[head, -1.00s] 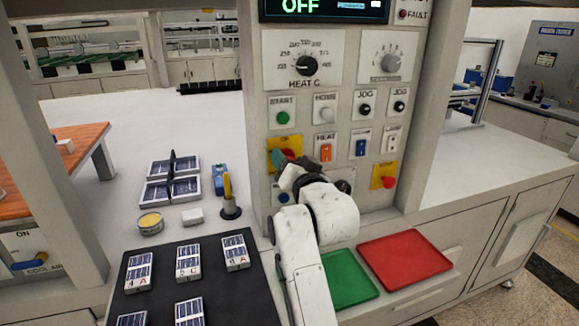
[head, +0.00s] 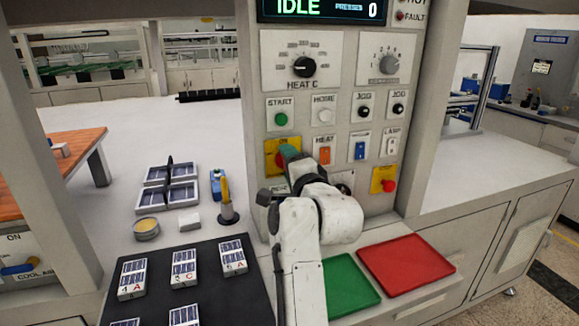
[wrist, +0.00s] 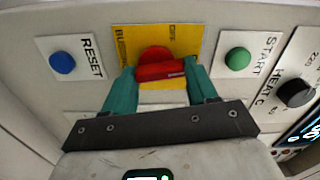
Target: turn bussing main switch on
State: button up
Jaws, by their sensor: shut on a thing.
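My gripper is shut on the knob. In the head view my gripper (head: 289,153) is at the yellow plate (head: 271,146), and my wrist hides much of the knob. The display (head: 320,9) above reads "IDLE" and "PRESSED 0".
The green start button (wrist: 238,59) and blue reset button (wrist: 62,62) flank the switch. A red stop button (head: 389,186) sits lower right on the panel. Green (head: 349,287) and red (head: 446,264) trays lie below. Cells on a black mat (head: 247,290) lie left.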

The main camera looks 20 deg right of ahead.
jog(key=shift+m, duration=0.9)
jog(key=shift+d+f, duration=0.1)
jog(key=o, duration=1.1)
jog(key=shift+c, duration=0.2)
jog(key=s+b, duration=0.2)
jog(key=s, duration=0.9)
